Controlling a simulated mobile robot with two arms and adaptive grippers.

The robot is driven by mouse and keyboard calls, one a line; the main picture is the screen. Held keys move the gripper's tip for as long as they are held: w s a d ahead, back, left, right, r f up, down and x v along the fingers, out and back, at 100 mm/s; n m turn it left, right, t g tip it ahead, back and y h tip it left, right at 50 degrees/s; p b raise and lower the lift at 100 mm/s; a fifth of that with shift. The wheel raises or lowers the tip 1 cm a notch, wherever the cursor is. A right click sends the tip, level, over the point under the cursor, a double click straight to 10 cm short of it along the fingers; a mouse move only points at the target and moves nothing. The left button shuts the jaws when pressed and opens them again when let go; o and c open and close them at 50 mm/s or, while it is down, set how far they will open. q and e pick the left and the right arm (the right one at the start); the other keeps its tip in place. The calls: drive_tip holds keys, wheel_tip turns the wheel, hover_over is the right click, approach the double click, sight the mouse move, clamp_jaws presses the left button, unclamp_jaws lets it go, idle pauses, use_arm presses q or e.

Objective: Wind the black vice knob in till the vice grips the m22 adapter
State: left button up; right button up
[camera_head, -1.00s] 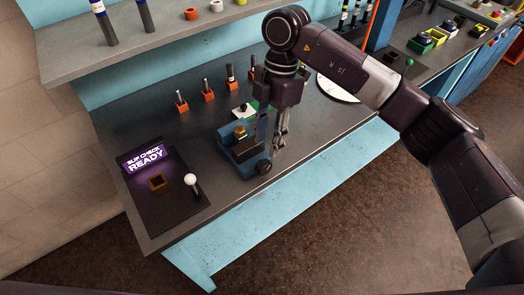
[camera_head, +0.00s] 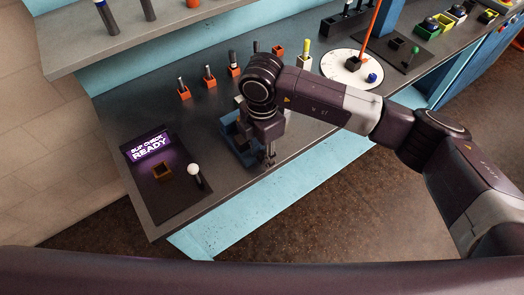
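The blue vice (camera_head: 235,148) stands near the front edge of the workbench, mostly covered by my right arm. My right gripper (camera_head: 269,160) points down at the front right side of the vice, where the black knob is. The knob is hidden or too small to make out behind the fingers. I cannot tell whether the fingers touch it or how far they are apart. The m22 adapter is hidden behind my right wrist. My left gripper is out of view.
A lit "SLIP CHECK READY" panel (camera_head: 149,147) with a brown socket (camera_head: 162,170) and a white-knobbed lever (camera_head: 195,170) stands left of the vice. Several orange holders (camera_head: 209,82) line the bench behind. A round white dial plate (camera_head: 352,69) is at the right.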

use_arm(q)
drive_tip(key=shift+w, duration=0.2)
use_arm(e)
drive_tip(key=shift+f, duration=0.1)
clamp_jaws()
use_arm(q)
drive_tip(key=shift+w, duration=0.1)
use_arm(e)
drive_tip(key=shift+w+d+f+g+y+b, duration=0.15)
drive_tip(key=shift+g+y+b, duration=0.15)
drive_tip(key=shift+y+b, duration=0.15)
drive_tip(key=shift+w+d+g+y+b, duration=0.1)
drive_tip(key=shift+d+g+y+b, duration=0.05)
drive_tip(key=shift+g+y+b, duration=0.55)
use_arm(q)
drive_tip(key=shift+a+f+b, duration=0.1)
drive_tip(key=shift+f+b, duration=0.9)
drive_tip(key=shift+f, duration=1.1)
use_arm(e)
drive_tip(key=shift+w+d+r+g+y, duration=0.1)
drive_tip(key=shift+d+r+g+y, duration=0.1)
drive_tip(key=shift+g+y, duration=0.5)
drive_tip(key=shift+w+d+r+g+y, duration=0.15)
drive_tip(key=shift+g+y, duration=0.25)
drive_tip(key=shift+y, duration=0.55)
drive_tip(key=shift+a, duration=0.1)
